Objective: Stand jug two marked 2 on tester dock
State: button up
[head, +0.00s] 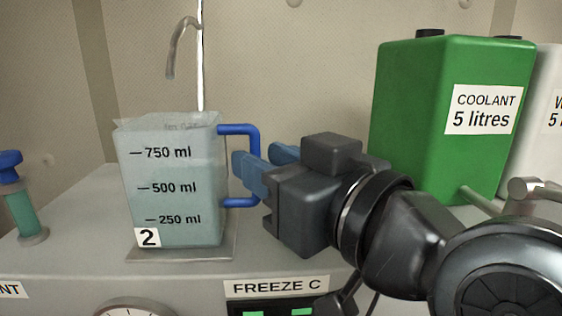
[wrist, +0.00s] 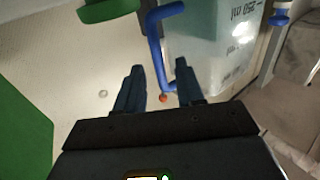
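Jug two (head: 172,185) is a clear square jug with a "2" label, volume marks and pale liquid. It stands upright on a flat square plate (head: 228,250), beneath a curved spout. Its blue handle (head: 240,129) points right, towards my gripper (head: 254,156). In the wrist view, the handle (wrist: 155,35) runs between the two spread fingers of my gripper (wrist: 160,68), with gaps visible on both sides. The jug body (wrist: 215,55) lies beyond the fingers. The plate sits on a bench above a "FREEZE C" label (head: 276,287); no label names it as the tester dock.
A green coolant container (head: 425,110) stands behind my arm on the right, with a white container (head: 540,150) beside it. The metal spout (head: 178,45) hangs above the jug. A blue-topped cylinder (head: 20,205) stands at the left. A dial (head: 140,308) is on the bench front.

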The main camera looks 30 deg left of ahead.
jog(key=shift+r, duration=0.15)
jog(key=p+v, duration=0.2)
jog(key=v, duration=1)
